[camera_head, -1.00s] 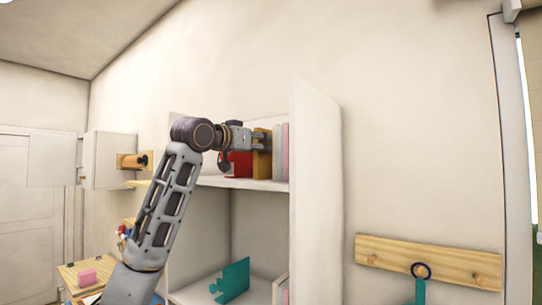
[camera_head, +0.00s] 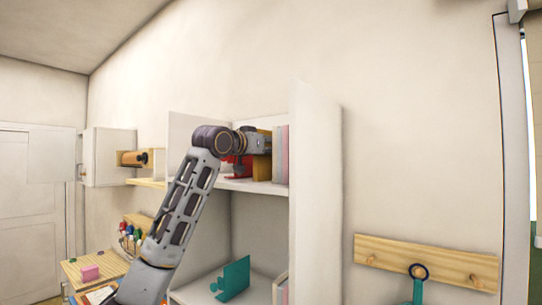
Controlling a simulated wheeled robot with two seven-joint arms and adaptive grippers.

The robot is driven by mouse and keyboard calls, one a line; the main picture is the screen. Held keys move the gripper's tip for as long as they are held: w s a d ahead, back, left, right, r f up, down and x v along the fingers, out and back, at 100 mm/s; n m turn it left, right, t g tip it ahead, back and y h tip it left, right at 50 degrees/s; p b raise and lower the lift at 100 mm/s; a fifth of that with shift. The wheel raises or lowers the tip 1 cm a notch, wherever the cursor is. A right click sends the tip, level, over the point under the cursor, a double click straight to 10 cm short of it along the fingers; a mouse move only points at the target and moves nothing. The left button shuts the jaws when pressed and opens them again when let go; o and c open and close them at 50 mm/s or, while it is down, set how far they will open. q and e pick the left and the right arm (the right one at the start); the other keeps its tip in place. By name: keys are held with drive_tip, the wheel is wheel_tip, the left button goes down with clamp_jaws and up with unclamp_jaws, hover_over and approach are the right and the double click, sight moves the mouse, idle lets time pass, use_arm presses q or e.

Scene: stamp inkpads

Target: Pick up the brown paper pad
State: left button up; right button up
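A brown-ochre upright pad (camera_head: 262,168), which looks like the brown paper pad, stands on the upper shelf of the white cabinet. A red item is on its left and pale pink and white upright items are on its right. My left gripper (camera_head: 262,141) is at the upper part of the pad and covers much of it. The fingertips are small and partly merged with the pad, so I cannot tell whether they are open or closed on it. My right gripper is not in view.
The white cabinet's side wall (camera_head: 317,190) stands right of the pad. A red item (camera_head: 239,172) is close under my wrist. A teal bracket-like item (camera_head: 234,277) is on the lower shelf. A wooden peg rail (camera_head: 440,264) is on the right wall. A pink block (camera_head: 91,272) lies lower left.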

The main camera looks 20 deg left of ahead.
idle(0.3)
use_arm(q)
clamp_jaws()
drive_tip(key=shift+r, duration=0.15)
idle(0.3)
drive_tip(key=shift+r+b, duration=0.4)
drive_tip(key=shift+r, duration=4.5)
drive_tip(key=shift+r, duration=0.1)
